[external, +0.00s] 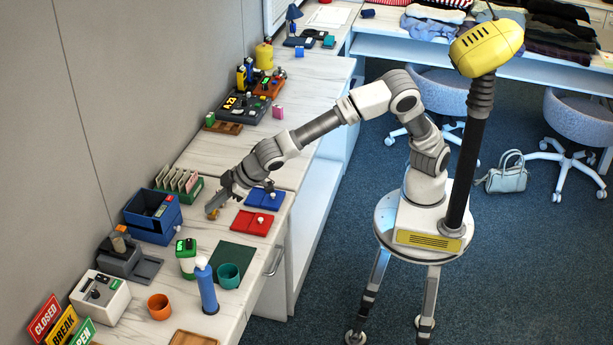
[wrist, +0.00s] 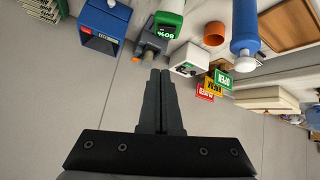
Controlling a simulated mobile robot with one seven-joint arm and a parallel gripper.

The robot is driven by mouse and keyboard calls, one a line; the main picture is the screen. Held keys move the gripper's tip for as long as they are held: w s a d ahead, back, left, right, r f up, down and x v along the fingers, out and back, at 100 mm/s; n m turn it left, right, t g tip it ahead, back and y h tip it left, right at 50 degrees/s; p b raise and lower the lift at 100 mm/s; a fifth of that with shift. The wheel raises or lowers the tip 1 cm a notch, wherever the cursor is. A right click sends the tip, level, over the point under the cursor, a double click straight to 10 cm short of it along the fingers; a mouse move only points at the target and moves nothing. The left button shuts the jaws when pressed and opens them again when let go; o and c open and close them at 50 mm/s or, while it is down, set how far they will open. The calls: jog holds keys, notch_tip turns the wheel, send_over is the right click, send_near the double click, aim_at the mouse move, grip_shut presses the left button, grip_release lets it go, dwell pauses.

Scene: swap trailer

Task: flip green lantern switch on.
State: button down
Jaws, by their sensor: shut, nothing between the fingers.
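The green lantern (external: 187,259) stands upright on the counter, with a green top and a white lower body. In the wrist view the green lantern (wrist: 168,24) shows above my fingertips, with a dark label panel. Its switch is too small to make out. My gripper (external: 213,207) is above the counter, behind the lantern and apart from it. In the wrist view my gripper (wrist: 158,76) has its fingers together with nothing between them.
A blue bottle (external: 206,288) and a teal cup (external: 229,275) stand right of the lantern. A blue bin (external: 153,220) and a grey device (external: 124,260) are to its left. An orange cup (external: 159,306) is in front. Red and blue trays (external: 252,223) lie near my gripper.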

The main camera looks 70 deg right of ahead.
send_over(189, 240)
jog(key=s, duration=0.2)
notch_tip(189, 240, down, 7)
jog(key=shift+w+f, duration=0.1)
notch_tip(189, 240, down, 2)
jog(key=shift+d+f+b, duration=0.15)
jog(key=shift+f+b, duration=0.1)
jog(key=shift+b, duration=0.2)
jog(key=shift+f, duration=0.7)
jog(key=shift+d, duration=0.1)
jog(key=shift+w+d+f+b, duration=0.1)
jog(key=shift+d+f+b, duration=0.1)
jog(key=shift+f+b, duration=0.45)
jog(key=shift+r, duration=0.3)
jog(key=shift+a+f, duration=0.1)
